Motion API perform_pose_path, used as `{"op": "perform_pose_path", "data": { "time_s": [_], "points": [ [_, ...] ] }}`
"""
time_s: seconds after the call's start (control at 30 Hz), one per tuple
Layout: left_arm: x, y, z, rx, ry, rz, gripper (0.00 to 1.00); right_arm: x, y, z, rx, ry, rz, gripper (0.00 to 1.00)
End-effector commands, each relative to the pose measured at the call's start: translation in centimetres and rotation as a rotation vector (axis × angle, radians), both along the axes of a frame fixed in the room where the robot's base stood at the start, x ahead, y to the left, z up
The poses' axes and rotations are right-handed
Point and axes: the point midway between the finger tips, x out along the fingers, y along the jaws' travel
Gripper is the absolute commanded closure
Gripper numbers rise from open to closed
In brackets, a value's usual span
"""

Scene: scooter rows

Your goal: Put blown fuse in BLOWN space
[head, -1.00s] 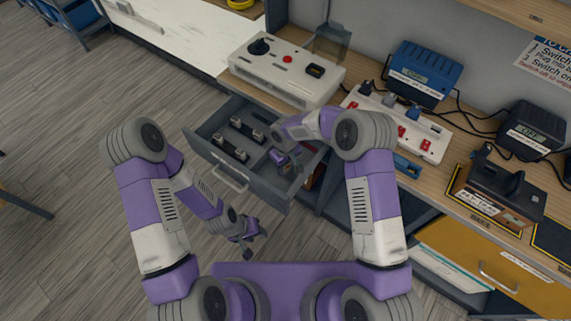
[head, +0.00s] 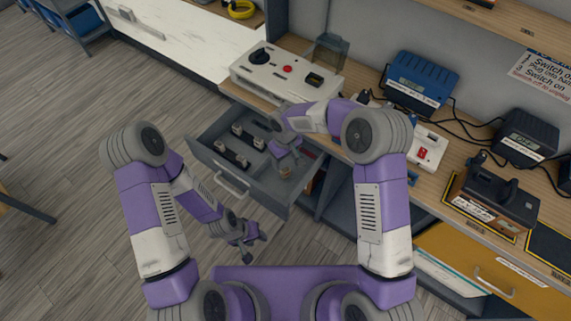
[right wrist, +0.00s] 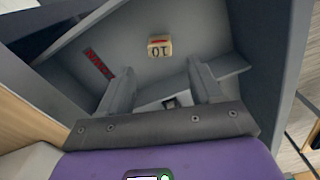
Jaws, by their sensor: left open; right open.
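The fuse (right wrist: 159,47), a small cream block marked 10 with a red stripe, lies in a compartment of the open grey drawer (head: 232,180). It also shows as a small tan spot in the head view (head: 285,172). A red label (right wrist: 98,63), its lettering too small to read surely, is on the same compartment's floor, left of the fuse. My right gripper (right wrist: 160,68) is open above the drawer. The fuse shows just past its fingertips, apart from them. My left gripper (head: 248,240) is open and empty, low in front of the drawer.
Several fuse-like blocks stand on dark strips (head: 231,156) in the drawer's left part. A divider (right wrist: 232,77) crosses below my right fingers. The white control box (head: 286,75) stands on the bench behind. Chargers and a power strip (head: 427,150) crowd the bench right.

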Motion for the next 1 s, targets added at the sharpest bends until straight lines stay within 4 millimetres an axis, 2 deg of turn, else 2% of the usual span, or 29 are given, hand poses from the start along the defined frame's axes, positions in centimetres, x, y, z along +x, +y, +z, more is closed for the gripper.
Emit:
{"op": "perform_pose_path", "data": {
  "time_s": [0.03, 0.2, 0.83, 0.93, 1.0],
  "points": [
    [0.0, 0.0, 0.4, 0.000, 0.000, 0.000, 0.57, 0.0, 0.0, 1.2, 0.001, -0.003, 0.000, 0.35],
    [0.0, 0.0, 0.7, 0.000, 0.000, 0.000, 0.57, 0.0, 0.0, 2.9, 0.001, -0.001, 0.001, 0.35],
    [0.0, 0.0, 0.7, 0.000, 0.000, 0.000, 0.57, 0.0, 0.0, 3.3, 0.000, 0.000, 0.001, 0.35],
    [0.0, 0.0, 1.4, 0.000, 0.000, 0.000, 0.57, 0.0, 0.0, 3.9, 0.000, 0.000, 0.001, 0.35],
    [0.0, 0.0, 2.5, 0.000, 0.000, 0.000, 0.57, 0.0, 0.0, 5.1, 0.000, 0.000, 0.001, 0.35]
  ]
}}
